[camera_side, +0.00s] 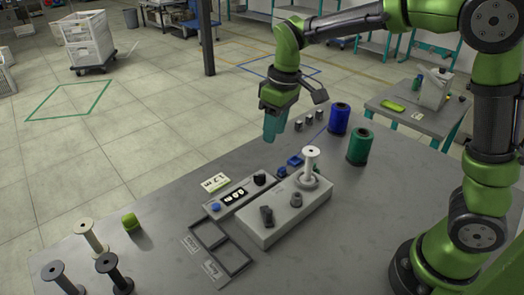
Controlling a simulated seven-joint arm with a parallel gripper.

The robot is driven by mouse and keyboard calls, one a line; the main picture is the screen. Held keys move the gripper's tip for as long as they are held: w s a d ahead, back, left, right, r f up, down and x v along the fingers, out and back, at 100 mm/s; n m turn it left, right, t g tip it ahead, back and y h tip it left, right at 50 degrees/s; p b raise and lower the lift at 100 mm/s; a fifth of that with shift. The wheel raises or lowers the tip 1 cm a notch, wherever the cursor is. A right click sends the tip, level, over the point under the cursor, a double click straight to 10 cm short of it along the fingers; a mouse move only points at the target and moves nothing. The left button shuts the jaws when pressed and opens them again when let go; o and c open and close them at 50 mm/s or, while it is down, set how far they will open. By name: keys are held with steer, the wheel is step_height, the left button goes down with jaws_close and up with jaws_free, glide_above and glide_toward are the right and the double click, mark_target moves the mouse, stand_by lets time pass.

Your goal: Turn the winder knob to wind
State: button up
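The winder (270,230) is a light grey box on the table, right of centre. A dark knob (266,215) stands on its left end, with a smaller grey knob (296,200) beside it. A white bobbin (312,162) stands upright on the winder's round seat at the far right end. My gripper (271,130), with teal fingers pointing down, hangs above the far part of the table. It is apart from the winder and its knobs. The fingers overlap in this view, so I cannot tell whether they are open.
A counter box (238,195) with a blue button and black knob sits left of the winder. Blue (339,119) and green (358,148) thread spools stand behind it. Empty bobbins (91,237) and a green piece (130,222) stand at left. Dark frames (233,260) lie in front.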

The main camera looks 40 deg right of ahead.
mark_target(260, 175)
steer(key=w+n+g+h, duration=0.1)
steer(key=w+n, duration=0.4)
steer(key=n, duration=0.1)
steer(key=f, duration=1.6)
steer(key=shift+s+a+f, duration=0.2)
steer(key=shift+a+f, duration=0.05)
steer(key=shift+f, duration=0.05)
jaws_close()
